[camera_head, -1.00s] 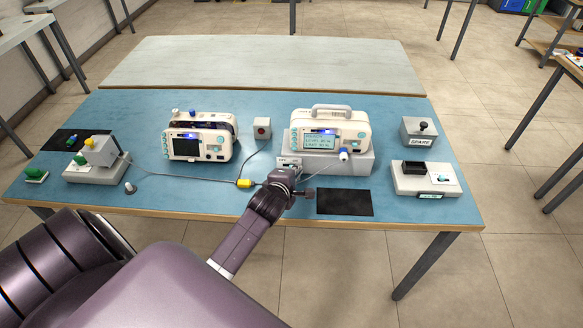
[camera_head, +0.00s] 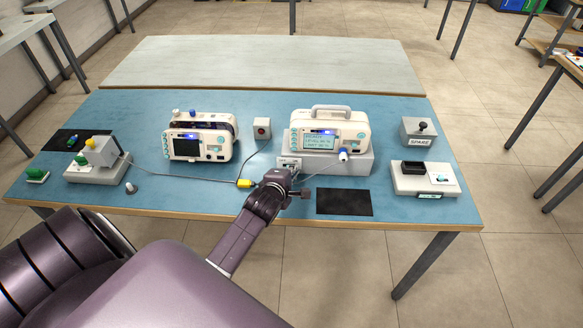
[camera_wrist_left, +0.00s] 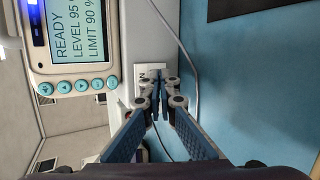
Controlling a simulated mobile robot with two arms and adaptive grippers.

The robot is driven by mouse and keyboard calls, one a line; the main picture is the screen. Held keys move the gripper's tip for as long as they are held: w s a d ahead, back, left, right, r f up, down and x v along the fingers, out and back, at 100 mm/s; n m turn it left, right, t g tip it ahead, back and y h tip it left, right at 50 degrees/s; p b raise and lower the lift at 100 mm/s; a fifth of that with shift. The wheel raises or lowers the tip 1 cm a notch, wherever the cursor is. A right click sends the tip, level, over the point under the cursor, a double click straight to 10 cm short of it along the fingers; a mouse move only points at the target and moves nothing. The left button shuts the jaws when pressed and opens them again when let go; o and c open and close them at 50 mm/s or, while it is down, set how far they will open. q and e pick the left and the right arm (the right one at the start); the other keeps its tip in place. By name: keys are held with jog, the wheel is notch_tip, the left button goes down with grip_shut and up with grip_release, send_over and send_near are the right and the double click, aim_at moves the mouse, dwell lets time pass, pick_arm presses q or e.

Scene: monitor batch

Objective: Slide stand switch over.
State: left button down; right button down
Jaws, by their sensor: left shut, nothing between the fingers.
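A white monitor (camera_head: 329,131) with a lit screen sits on a grey stand (camera_head: 352,165) at the right middle of the blue table. The stand's front has a small white switch plate (camera_head: 288,161) near its left end. My left gripper (camera_head: 280,176) is just in front of that plate. In the left wrist view, the closed, empty fingertips (camera_wrist_left: 160,79) overlap the white plate (camera_wrist_left: 148,70) and hide much of it, so the switch's position and any contact cannot be told. The screen (camera_wrist_left: 78,34) there reads READY, LEVEL 95, LIMIT 90. My right gripper is out of view.
A second monitor (camera_head: 199,138) stands to the left. A cable with a yellow connector (camera_head: 245,183) lies near my left gripper. A black mat (camera_head: 344,202) lies in front of the stand. A white unit (camera_head: 426,179) and SPARE box (camera_head: 419,131) are at right.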

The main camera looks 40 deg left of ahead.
pick_arm(q)
jog(key=shift+s+a, duration=0.2)
jog(key=shift+a, duration=0.15)
jog(key=shift+w+d+p, duration=0.15)
jog(key=shift+d+p, duration=0.1)
jog(key=shift+p, duration=0.05)
dwell(0.3)
jog(key=shift+s+d+r+p, duration=0.1)
jog(key=shift+s+d+p, duration=0.35)
jog(key=shift+s+p, duration=0.25)
jog(key=shift+s+d+r+p, duration=0.1)
jog(key=shift+s+d+p, duration=0.4)
jog(key=shift+s, duration=0.35)
jog(key=shift+s+d+p, duration=0.5)
jog(key=shift+s, duration=0.35)
jog(key=shift+s+d, duration=0.15)
jog(key=shift+s, duration=0.05)
